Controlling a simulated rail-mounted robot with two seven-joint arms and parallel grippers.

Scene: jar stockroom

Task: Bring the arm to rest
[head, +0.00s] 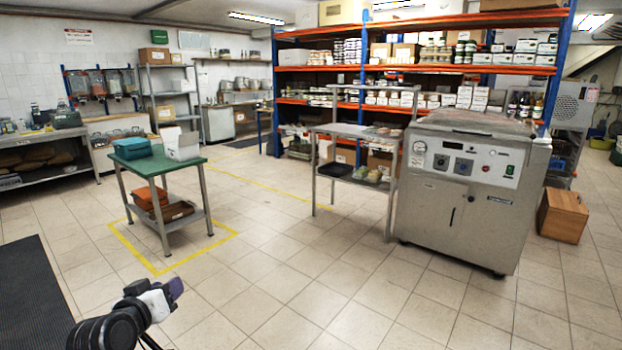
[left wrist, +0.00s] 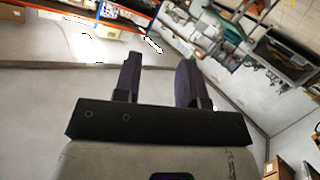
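My left gripper (head: 176,288) shows at the bottom left of the head view, at the end of my black and white arm. It is in the air above the tiled floor, clear of the furniture. In the left wrist view, the two dark fingers of the left gripper (left wrist: 158,65) stand apart with nothing between them. My right gripper is in neither view.
A green-topped table (head: 150,164) carries a teal box (head: 131,148) and stands beyond my left gripper. A steel machine (head: 465,205) stands at the right. A dark mat (head: 35,300) lies at the left. The tiled floor (head: 330,290) in front is free.

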